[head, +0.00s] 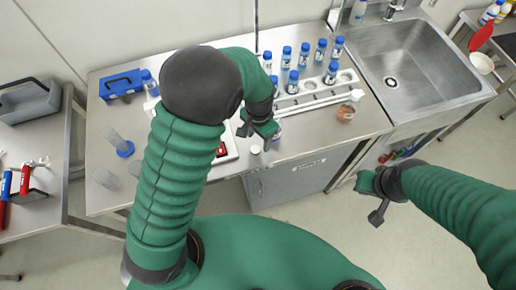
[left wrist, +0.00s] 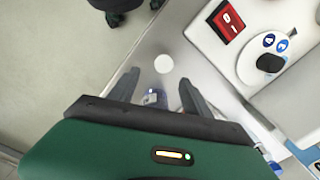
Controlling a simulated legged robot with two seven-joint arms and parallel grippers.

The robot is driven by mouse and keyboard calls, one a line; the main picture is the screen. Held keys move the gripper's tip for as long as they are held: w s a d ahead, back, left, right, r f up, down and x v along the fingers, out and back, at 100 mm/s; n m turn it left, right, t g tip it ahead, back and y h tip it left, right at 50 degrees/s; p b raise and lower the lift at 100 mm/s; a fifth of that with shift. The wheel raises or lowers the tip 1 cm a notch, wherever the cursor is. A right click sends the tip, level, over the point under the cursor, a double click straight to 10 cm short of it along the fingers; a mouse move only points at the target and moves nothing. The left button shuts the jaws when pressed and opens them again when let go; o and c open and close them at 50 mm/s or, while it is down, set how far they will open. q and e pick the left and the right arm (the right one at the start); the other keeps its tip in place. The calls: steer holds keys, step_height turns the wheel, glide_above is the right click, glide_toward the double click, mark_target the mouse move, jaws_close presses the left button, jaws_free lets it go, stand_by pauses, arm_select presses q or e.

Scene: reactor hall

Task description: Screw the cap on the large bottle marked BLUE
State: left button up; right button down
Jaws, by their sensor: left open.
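My left gripper (head: 260,128) is over the front part of the steel bench. In the left wrist view its two fingers (left wrist: 160,88) are apart. A small clear bottle with a blue mark (left wrist: 153,98) shows between them, partly hidden by the gripper body; I see no contact. A white round cap-like disc (left wrist: 163,64) lies just beyond the fingertips; it also shows in the head view (head: 255,149) near the bench's front edge. I cannot read BLUE on any bottle. My right gripper (head: 375,200) hangs in front of the bench, away from the bottles; its finger opening is unclear.
Several blue-capped bottles (head: 303,60) stand by a white rack (head: 310,97). An orange-filled bottle (head: 347,108) stands to its right, before the sink (head: 420,70). A white device (left wrist: 262,60) is beside the left gripper. Empty glassware (head: 115,140) and a blue box (head: 121,84) stand left.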

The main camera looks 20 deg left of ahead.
mark_target(255, 149)
arm_select(q)
steer(key=f, duration=0.1)
steer(key=a+f, duration=0.1)
steer(key=f, duration=0.1)
steer(key=s+f+p, duration=0.1)
steer(key=shift+a+f, duration=0.35)
steer(key=shift+f, duration=0.05)
steer(key=shift+w+f, duration=0.15)
steer(key=shift+f, duration=0.1)
steer(key=shift+d, duration=0.55)
steer(key=shift+c, duration=0.5)
steer(key=shift+a, duration=0.3)
jaws_close()
